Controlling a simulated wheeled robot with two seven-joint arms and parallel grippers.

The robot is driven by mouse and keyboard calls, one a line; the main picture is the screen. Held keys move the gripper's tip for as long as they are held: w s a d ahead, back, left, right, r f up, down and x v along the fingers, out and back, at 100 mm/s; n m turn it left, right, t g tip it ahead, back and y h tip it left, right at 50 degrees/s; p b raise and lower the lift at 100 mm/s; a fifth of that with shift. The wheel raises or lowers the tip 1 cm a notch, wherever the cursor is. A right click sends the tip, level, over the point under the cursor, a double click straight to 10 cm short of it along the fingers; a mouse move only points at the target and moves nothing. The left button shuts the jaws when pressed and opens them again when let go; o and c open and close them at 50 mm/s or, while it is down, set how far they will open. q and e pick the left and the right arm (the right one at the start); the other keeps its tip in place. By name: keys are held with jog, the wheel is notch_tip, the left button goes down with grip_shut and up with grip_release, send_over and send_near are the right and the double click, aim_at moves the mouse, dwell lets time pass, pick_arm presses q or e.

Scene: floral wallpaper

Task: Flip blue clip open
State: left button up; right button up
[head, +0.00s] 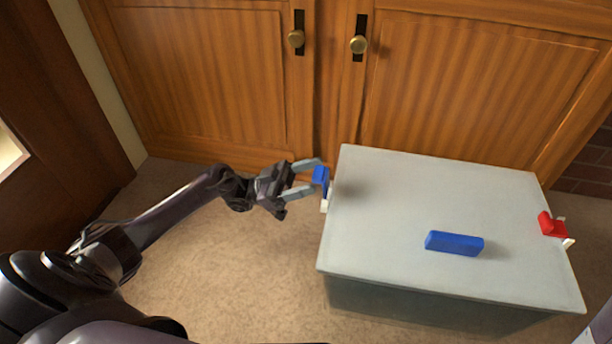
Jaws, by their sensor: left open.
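A blue clip (321,176) sits at the left edge of a grey lidded box (400,210), above a small white piece on the box's side. My left gripper (309,178) is open beside the clip, left of the box, with its fingertips at or very near the clip. I cannot tell whether they touch it. Nothing is seen gripped. My right gripper is not in view.
A blue bar-shaped handle (454,243) lies on top of the lid. A red clip (552,225) is at the box's right edge. Wooden cabinet doors (210,80) with brass knobs stand close behind the box. Carpet (230,270) left of the box is clear.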

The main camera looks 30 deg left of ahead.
pick_arm(q)
jog(key=b+v, duration=0.1)
jog(key=v, duration=0.7)
jog(key=shift+d, duration=0.1)
